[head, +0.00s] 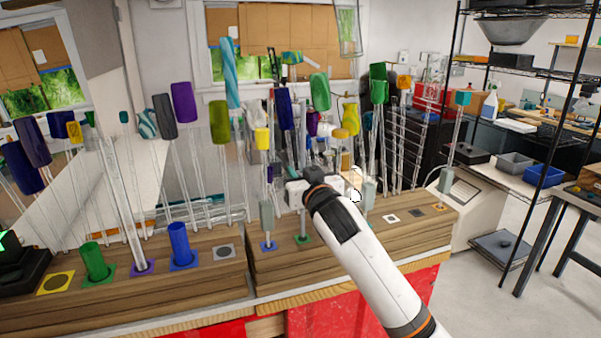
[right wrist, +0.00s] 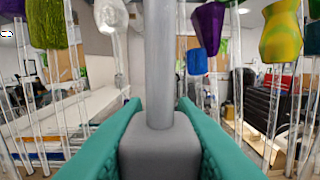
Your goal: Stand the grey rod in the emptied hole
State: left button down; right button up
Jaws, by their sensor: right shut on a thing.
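My right gripper (right wrist: 155,104) is shut on the grey rod (right wrist: 159,55); in the right wrist view its teal fingers clasp the thick grey block at the rod's lower end, and the shaft rises upright. In the head view the right hand (head: 300,189) is above the right part of the wooden bench, and I cannot make out the held rod there. A grey square with a round hole (head: 224,252) is bare on the left part of the bench. A yellow square with a hole (head: 57,283) is also bare.
A green stub (head: 95,262) and a blue stub (head: 181,246) stand in the left part, with a clear rod (head: 125,205) between them. Many glass rods with coloured heads crowd behind. Bare small squares (head: 391,218) lie right of my forearm.

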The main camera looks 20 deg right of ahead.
jog(key=shift+f+b, duration=1.35)
jog(key=shift+f, duration=1.5)
jog(key=o, duration=1.1)
jog(key=shift+s, duration=0.15)
